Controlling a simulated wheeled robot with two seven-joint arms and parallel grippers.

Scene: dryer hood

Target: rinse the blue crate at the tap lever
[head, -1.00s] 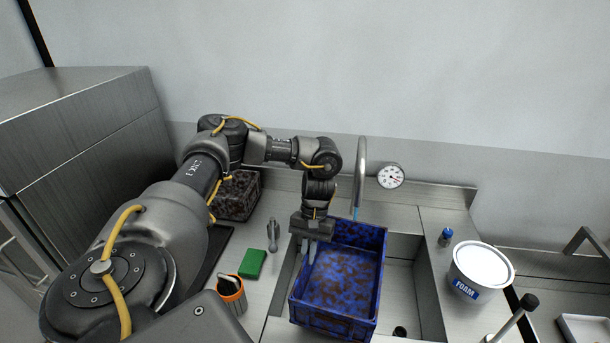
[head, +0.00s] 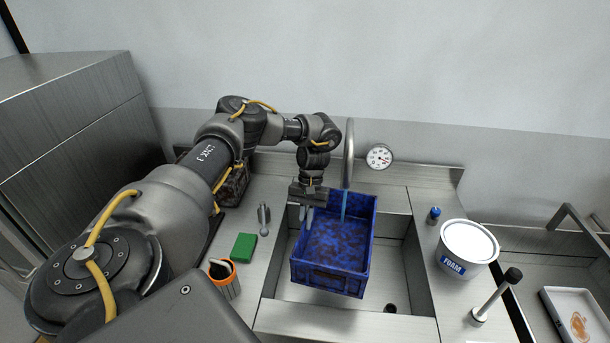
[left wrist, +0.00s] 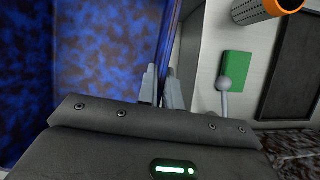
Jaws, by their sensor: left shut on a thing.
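The blue crate (head: 333,262) hangs over the sink, mottled with dark stains and open at the top. My left gripper (head: 308,218) is shut on its left wall; the fingers (left wrist: 162,88) also show against the crate wall (left wrist: 95,60) in the left wrist view. The tap spout (head: 348,150) arches behind the crate, and a thin blue stream of water (head: 344,206) falls inside its back part. The grey tap lever (head: 264,218) stands on the counter left of the sink and shows in the left wrist view (left wrist: 224,88). My right gripper is out of view.
A green sponge (head: 244,247) and an orange-rimmed cup (head: 224,280) stand left of the sink (head: 405,275). A dark speckled crate (head: 232,187) is behind my left arm. A foam tub (head: 468,246), a blue-capped bottle (head: 434,215) and a black-knobbed lever (head: 495,295) are at the right.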

